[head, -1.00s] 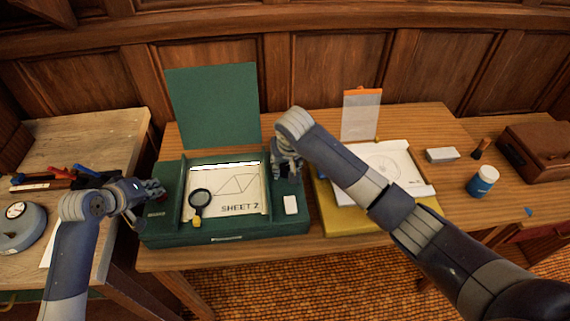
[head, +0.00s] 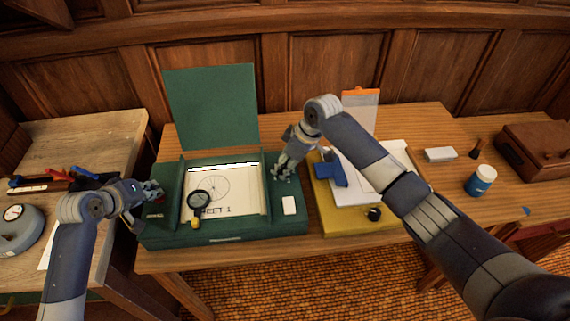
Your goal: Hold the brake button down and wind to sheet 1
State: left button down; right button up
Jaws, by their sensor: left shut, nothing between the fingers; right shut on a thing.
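The green drafting case (head: 240,228) stands with its lid up on the middle table. Its window shows a sheet (head: 235,180) with a circle drawing and the lettering "SHEET 1", partly covered by a magnifier (head: 198,203). My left gripper (head: 153,190) is shut and empty, its fingertips at the case's left side panel; the brake button is hidden there, so I cannot tell whether it is pressed. My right gripper (head: 282,178) is shut on the winder at the case's right side; the fingers hide the winder.
A white block (head: 289,206) lies on the case's front right. A yellow board (head: 335,215) with papers, a blue object (head: 331,170) and a black knob (head: 374,214) is to the right. A blue-and-white jar (head: 481,181) and a grey block (head: 440,154) stand beyond it.

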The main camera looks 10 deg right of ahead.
pick_arm(q)
jog(key=shift+f, duration=0.1)
pick_arm(e)
jog(key=shift+d+n+g, duration=0.1)
jog(key=shift+n+g, duration=0.3)
jog(key=shift+n, duration=0.7)
jog(key=o, duration=0.7)
jog(key=shift+o, duration=0.2)
